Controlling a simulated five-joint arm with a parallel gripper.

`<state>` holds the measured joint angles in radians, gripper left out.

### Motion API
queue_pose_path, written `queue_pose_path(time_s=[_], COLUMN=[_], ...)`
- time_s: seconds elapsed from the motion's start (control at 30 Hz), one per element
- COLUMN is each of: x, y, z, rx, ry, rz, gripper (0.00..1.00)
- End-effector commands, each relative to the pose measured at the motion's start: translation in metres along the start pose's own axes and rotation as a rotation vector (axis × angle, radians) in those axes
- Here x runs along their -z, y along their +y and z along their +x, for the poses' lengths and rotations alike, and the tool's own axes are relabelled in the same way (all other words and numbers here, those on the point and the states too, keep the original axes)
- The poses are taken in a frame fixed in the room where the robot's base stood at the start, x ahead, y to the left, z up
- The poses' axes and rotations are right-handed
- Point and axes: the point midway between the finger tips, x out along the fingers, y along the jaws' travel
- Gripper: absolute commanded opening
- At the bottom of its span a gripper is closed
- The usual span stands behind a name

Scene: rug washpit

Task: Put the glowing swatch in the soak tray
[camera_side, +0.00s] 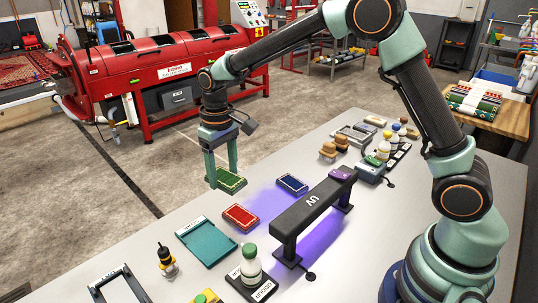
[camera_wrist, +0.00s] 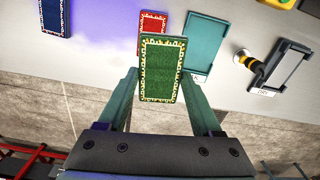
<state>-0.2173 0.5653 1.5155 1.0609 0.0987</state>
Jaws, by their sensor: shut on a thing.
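My gripper (camera_side: 222,176) is shut on a green swatch with a pale patterned border (camera_side: 230,181), held above the far edge of the table. In the wrist view the green swatch (camera_wrist: 161,72) sits between the fingers (camera_wrist: 160,88) and covers part of the red swatch (camera_wrist: 152,22). The red swatch (camera_side: 240,217) and a dark blue swatch (camera_side: 292,184) lie on the table near the purple light. I cannot tell a clear glow on any swatch. A flat teal tray (camera_side: 208,241), apparently the soak tray, lies empty left of the red swatch; its label is hard to read.
A black UV lamp bar (camera_side: 312,204) stands on legs across the table. A white bottle with a green cap (camera_side: 251,264) and a small yellow-black tool (camera_side: 166,262) stand near the teal tray. More bottles (camera_side: 384,146) stand at the back right.

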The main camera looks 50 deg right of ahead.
Motion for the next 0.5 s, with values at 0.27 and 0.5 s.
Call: queue_pose_path(time_s=[0.27, 0.5], x=[-0.005, -0.007], y=[-0.072, -0.086], z=[0.044, 0.056], rx=[0.000, 0.000], ry=[-0.001, 0.001], rz=[-0.036, -0.039], gripper=[0.11, 0.11])
